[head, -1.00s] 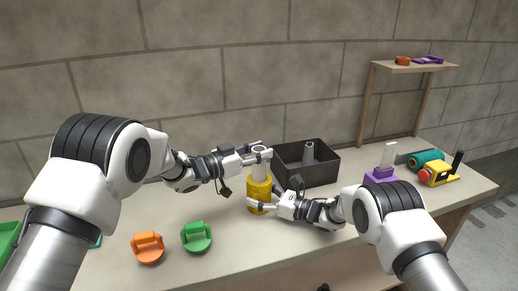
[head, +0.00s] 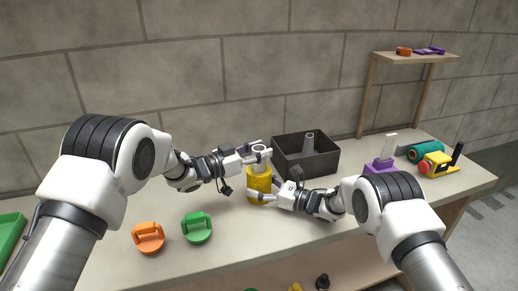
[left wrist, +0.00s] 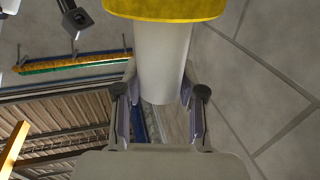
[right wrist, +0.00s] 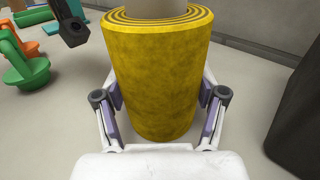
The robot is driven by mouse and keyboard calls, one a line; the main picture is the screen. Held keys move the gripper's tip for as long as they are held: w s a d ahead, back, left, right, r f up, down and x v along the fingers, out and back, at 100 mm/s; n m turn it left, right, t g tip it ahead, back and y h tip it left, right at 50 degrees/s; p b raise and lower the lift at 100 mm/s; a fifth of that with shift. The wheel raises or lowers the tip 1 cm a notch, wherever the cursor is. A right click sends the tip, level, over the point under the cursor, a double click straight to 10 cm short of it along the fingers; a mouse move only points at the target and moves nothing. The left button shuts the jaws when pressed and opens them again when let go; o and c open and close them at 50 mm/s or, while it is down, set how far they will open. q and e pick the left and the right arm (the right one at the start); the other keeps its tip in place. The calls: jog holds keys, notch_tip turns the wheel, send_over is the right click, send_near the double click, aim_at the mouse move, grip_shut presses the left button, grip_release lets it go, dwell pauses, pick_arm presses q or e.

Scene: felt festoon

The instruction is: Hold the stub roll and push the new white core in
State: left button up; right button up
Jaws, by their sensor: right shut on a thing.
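The yellow stub roll (head: 259,186) stands upright on the table, its wound layers showing at the top in the right wrist view (right wrist: 155,75). The white core (head: 260,156) stands upright in its top, with a length still showing above the yellow. My right gripper (head: 249,197) is shut on the roll's lower part, with a finger on each side in the right wrist view (right wrist: 160,105). My left gripper (head: 259,157) has its fingers against both sides of the white core (left wrist: 163,55). The core's depth inside the roll is hidden.
A dark open box (head: 318,163) with a grey upright tube stands just behind and right of the roll. Orange (head: 148,238) and green (head: 196,228) handled pieces lie at front left. A purple stand (head: 382,165), teal roll (head: 426,151) and yellow device (head: 437,163) are at right.

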pick_arm(q)
jog(key=o, duration=0.3)
jog(key=shift+f, duration=0.1)
jog(key=shift+o, duration=0.2)
jog(key=v, duration=1.2)
notch_tip(320, 180, up, 10)
dwell(0.3)
pick_arm(e)
jog(key=o, duration=1.4)
